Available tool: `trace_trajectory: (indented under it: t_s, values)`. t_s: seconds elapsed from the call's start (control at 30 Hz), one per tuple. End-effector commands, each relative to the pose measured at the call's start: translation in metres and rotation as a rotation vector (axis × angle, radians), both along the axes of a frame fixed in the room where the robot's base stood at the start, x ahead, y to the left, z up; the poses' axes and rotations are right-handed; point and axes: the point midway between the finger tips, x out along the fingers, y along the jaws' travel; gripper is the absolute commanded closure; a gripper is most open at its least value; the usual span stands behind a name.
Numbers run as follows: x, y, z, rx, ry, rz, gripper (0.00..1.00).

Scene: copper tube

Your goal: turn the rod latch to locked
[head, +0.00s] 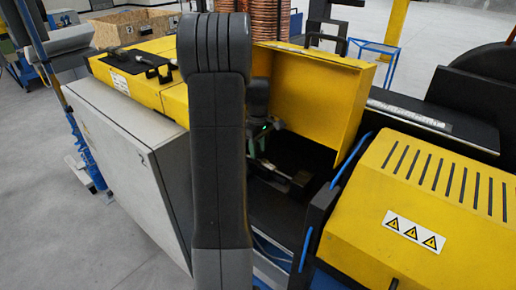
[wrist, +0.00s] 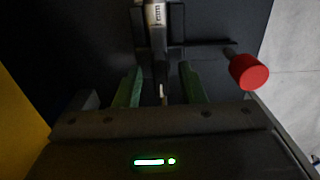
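In the wrist view, the rod latch (wrist: 158,40) stands on a dark panel, with a pale metal piece at the top and a dark bracket around it. A thin dark rod runs right from it to a red knob (wrist: 248,70). My gripper (wrist: 160,78) is open, its two green fingers on either side of the latch's lower end with gaps on both sides. I cannot tell how deep the latch sits between them. In the head view, my gripper (head: 262,155) is partly hidden behind my arm, inside the machine's open bay; the red knob does not show there.
A raised yellow cover (head: 315,95) stands behind the bay. A yellow housing with warning signs (head: 425,205) and blue-edged dark panel bound it on the right. A grey cabinet (head: 125,165) stands left. Copper coils (head: 271,25) stand behind. Open floor lies far left.

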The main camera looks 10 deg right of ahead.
Motion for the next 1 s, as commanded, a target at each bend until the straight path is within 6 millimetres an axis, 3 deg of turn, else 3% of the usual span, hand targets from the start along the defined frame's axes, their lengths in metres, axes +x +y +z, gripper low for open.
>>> trace_trajectory:
  t_s: [0.5,1.0]
  values:
    - [0.001,0.0,0.07,0.0,-0.003,0.0,0.64]
    - [0.0,0.0,0.067,0.0,0.001,0.0,0.64]
